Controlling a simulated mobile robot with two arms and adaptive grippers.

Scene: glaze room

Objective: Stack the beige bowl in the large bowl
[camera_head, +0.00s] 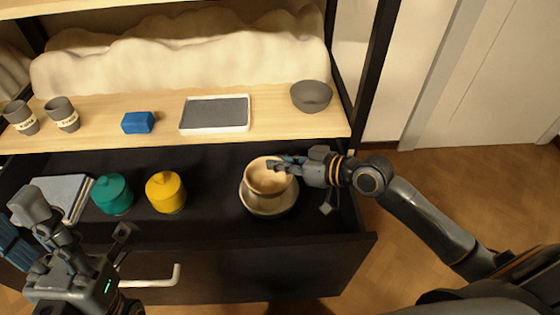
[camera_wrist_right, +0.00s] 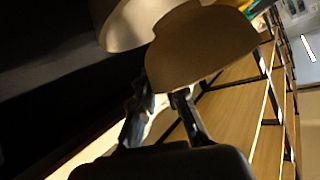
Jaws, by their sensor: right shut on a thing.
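The beige bowl (camera_head: 262,184) is upright over the large bowl (camera_head: 287,205), which sits in the open drawer. My right gripper (camera_head: 282,164) is shut on the beige bowl's rim from the right. I cannot tell whether the beige bowl touches the large bowl. In the right wrist view, the beige bowl (camera_wrist_right: 205,45) is at the fingertips (camera_wrist_right: 162,97), with the paler large bowl (camera_wrist_right: 122,22) beyond it. My left gripper (camera_head: 88,232) is open and empty over the drawer's front left.
In the drawer (camera_head: 225,225) stand a teal jar (camera_head: 112,195), a yellow jar (camera_head: 165,193) and a grey stack (camera_head: 62,193). The shelf above holds two grey cups, a blue block (camera_head: 138,123), a tray (camera_head: 216,128) and a dark grey bowl (camera_head: 311,97).

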